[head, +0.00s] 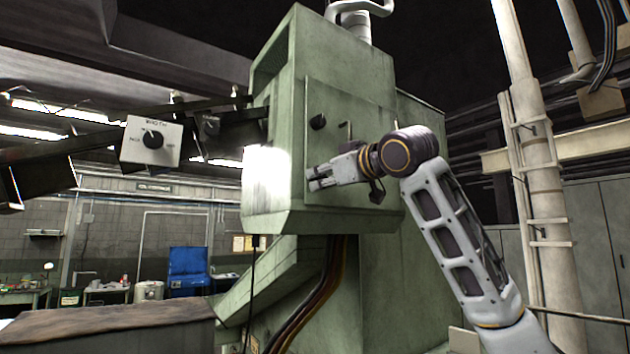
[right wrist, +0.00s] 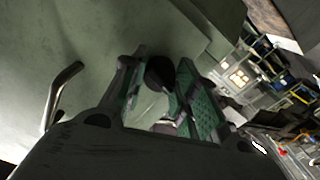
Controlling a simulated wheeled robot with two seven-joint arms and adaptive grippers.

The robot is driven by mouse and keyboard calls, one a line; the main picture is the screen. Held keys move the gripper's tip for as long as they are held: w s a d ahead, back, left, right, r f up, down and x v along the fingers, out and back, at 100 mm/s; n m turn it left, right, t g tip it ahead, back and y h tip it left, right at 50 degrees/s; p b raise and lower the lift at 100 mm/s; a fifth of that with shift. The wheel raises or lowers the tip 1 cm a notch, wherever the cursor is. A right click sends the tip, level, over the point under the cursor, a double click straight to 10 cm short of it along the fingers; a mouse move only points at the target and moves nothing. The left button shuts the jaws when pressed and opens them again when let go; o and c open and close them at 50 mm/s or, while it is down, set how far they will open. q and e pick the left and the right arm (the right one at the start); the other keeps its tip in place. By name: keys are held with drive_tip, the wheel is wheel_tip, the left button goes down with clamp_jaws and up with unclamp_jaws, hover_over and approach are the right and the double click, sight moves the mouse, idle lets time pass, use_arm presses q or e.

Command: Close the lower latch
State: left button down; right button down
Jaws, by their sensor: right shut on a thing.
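A green machine housing (head: 285,200) has a flat door panel (head: 372,112) on its side. An upper latch with a black knob (head: 318,121) is on the panel, above my right gripper (head: 322,180). In the right wrist view the dark rounded knob of the lower latch (right wrist: 160,73) is between the green-padded fingertips of my right gripper (right wrist: 160,85), which is shut on it. The gripper hides the lower latch in the head view. My left gripper is not in view.
A bent metal handle (right wrist: 62,92) stands out beside my right gripper in the right wrist view; it also shows in the head view (head: 347,133). A control box with a dial (head: 152,141) hangs to the left. A pale pipe column (head: 538,160) stands right of my arm.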

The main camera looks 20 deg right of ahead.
drive_tip(key=shift+n, duration=1.8)
drive_tip(key=c, duration=0.9)
unclamp_jaws()
drive_tip(key=shift+b+v, duration=0.55)
drive_tip(key=shift+v, duration=1)
drive_tip(key=b+v, duration=0.1)
drive_tip(key=v, duration=0.4)
drive_tip(key=shift+w+f, duration=0.1)
